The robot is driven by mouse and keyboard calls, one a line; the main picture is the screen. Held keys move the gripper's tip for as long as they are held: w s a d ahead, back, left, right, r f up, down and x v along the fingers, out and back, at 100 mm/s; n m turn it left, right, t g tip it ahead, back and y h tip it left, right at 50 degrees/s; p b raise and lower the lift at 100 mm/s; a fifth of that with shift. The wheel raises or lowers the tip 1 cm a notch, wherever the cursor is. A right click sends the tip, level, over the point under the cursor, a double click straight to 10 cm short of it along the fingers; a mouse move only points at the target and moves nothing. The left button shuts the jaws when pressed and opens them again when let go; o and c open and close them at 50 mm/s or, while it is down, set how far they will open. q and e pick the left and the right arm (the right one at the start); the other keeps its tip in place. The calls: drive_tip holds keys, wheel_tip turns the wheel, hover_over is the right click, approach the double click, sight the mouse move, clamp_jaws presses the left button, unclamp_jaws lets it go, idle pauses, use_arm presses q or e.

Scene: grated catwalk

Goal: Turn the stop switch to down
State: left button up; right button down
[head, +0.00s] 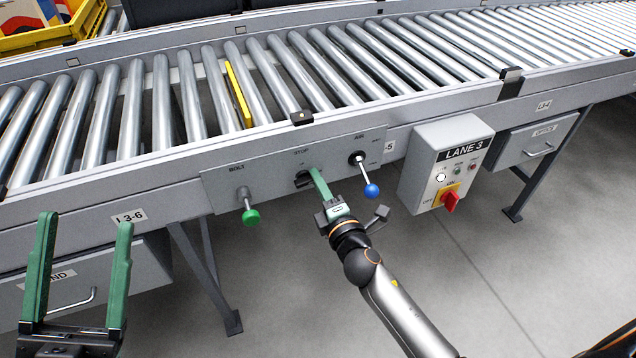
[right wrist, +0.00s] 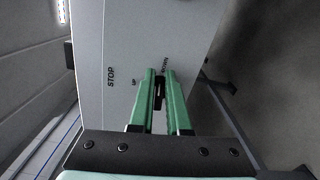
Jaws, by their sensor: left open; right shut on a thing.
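The stop switch (head: 302,180) is a small black knob under the STOP label on the grey panel of the conveyor's side. My right gripper (head: 315,174) reaches it from below right, with its green fingers closed on it. In the right wrist view the two green fingers (right wrist: 160,90) stand on either side of the dark switch (right wrist: 159,96), between the UP and DOWN marks. The fingers partly hide the switch, and I cannot tell which mark it points to. My left gripper (head: 84,225) is open and empty at the lower left.
On the same panel are a green-knobbed BOLT handle (head: 249,212) to the left and a blue-knobbed lever (head: 370,189) to the right, close to my right gripper. A LANE 3 box (head: 447,165) with a red switch hangs further right. Rollers (head: 200,95) run above.

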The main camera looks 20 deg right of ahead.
use_arm(q)
drive_tip(key=shift+s+d+r+m+h, duration=0.1)
drive_tip(key=shift+s+r+m+h, duration=0.65)
drive_tip(key=shift+h, duration=0.25)
use_arm(e)
drive_tip(key=shift+s+a+f+m, duration=0.15)
drive_tip(key=shift+a+f+m, duration=0.25)
drive_tip(key=shift+m, duration=0.4)
use_arm(q)
drive_tip(key=shift+f, duration=0.1)
use_arm(e)
drive_tip(key=c, duration=0.9)
unclamp_jaws()
drive_tip(key=shift+r, duration=0.1)
drive_tip(key=shift+d+r, duration=0.1)
